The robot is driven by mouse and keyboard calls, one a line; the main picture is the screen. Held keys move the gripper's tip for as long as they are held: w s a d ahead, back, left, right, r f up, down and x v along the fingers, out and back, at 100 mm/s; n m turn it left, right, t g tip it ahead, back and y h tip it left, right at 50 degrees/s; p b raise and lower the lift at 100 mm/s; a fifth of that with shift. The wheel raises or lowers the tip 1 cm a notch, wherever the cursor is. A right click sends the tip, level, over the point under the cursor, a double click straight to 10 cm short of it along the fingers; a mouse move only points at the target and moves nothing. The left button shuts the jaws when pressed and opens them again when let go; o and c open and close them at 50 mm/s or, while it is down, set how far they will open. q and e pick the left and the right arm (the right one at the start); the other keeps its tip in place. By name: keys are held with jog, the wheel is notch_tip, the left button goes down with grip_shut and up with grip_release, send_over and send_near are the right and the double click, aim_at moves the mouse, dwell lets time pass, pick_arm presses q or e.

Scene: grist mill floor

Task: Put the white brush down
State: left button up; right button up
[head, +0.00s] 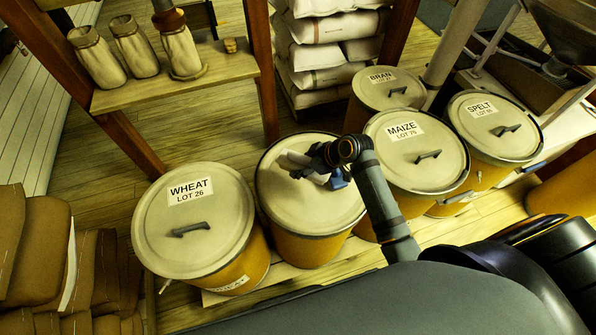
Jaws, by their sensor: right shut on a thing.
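My right gripper (322,168) reaches in from the right, over the lid of a yellow drum (283,205) in the middle of the row. It is shut on the white brush (298,159), a pale shape at the gripper's left side. The gripper hides part of the brush. I cannot tell whether the brush touches the lid or is held just above it. My left gripper is not in view.
Lidded drums stand around it: wheat (150,225) at left, maize (450,160), bran (370,90) and spelt (510,135) at right. A wooden shelf (225,62) with jars is at upper left. White sacks (330,55) are stacked behind. Brown sacks (45,240) lie at lower left.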

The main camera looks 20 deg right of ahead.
jog(key=shift+x, duration=0.75)
jog(key=f, duration=0.3)
jog(key=shift+w+a+f+p, duration=0.1)
jog(key=shift+w+a+p, duration=0.1)
jog(key=shift+p, duration=0.15)
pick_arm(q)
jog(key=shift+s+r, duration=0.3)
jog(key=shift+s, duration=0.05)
pick_arm(e)
jog(key=shift+d+f, duration=0.1)
jog(key=shift+f, duration=0.1)
jog(key=shift+f, duration=0.1)
jog(key=shift+f+b, duration=0.35)
jog(key=shift+f, duration=0.15)
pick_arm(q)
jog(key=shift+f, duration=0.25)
pick_arm(e)
jog(key=o, duration=1.5)
jog(key=shift+o, duration=0.2)
